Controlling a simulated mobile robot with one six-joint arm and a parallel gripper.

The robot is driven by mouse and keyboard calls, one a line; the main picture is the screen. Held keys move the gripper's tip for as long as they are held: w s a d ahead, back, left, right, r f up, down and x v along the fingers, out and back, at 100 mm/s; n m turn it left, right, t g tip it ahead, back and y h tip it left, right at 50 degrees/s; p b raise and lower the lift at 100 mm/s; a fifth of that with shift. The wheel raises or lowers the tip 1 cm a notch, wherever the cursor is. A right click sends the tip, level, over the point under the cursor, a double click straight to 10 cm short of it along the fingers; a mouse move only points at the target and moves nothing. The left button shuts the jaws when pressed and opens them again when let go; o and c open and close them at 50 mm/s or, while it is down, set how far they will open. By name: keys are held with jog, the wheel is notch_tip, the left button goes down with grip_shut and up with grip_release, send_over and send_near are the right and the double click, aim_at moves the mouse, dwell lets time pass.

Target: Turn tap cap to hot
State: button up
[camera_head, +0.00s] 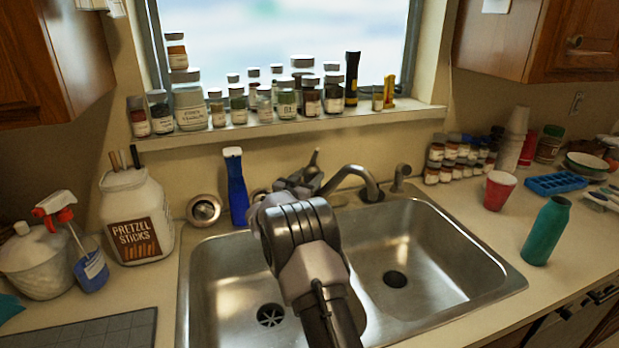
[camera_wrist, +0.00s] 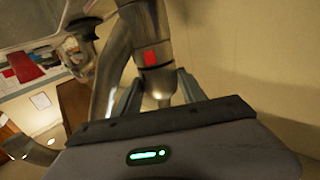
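The metal tap stands behind the sink in the head view; its upright lever (camera_head: 313,160) and curved spout (camera_head: 352,174) show above my arm. In the wrist view, the tap's shiny metal body (camera_wrist: 137,35) carries a red mark (camera_wrist: 150,57). My gripper (camera_wrist: 158,80) has one finger on each side of the rounded metal end below that mark. The fingers look spread, with some space beside the metal; whether either touches it I cannot tell.
The double sink (camera_head: 450,262) lies under my arm. A blue bottle (camera_head: 236,190) stands close left of the tap. Several jars line the window sill (camera_head: 250,132). A teal bottle (camera_head: 547,232) and red cup (camera_head: 498,190) stand on the right counter.

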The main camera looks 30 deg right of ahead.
jog(key=c, duration=0.3)
jog(key=shift+w+a+r+m+g+h+p, duration=0.1)
jog(key=shift+m+g+h+p, duration=0.2)
jog(key=shift+m+g+p, duration=0.2)
jog(key=shift+w+r+m+g+h+p, duration=0.1)
jog(key=shift+m+g+h+p, duration=0.25)
jog(key=shift+g, duration=0.25)
jog(key=shift+w+f+m+g+h+b, duration=0.15)
jog(key=shift+m+g+h, duration=0.15)
jog(key=shift+m+g, duration=0.5)
jog(key=shift+f+m+g+h+b, duration=0.2)
jog(key=shift+m+g, duration=0.25)
jog(key=shift+g, duration=0.65)
jog(key=shift+r, duration=0.15)
jog(key=o, duration=1.1)
jog(key=shift+a, duration=0.15)
jog(key=s+a+p, duration=0.1)
jog(key=a, duration=0.4)
jog(key=s+a+p, duration=0.1)
jog(key=a+p, duration=0.1)
jog(key=a, duration=0.4)
jog(key=s+a+p, duration=0.1)
jog(key=a, duration=0.5)
jog(key=shift+p, duration=0.4)
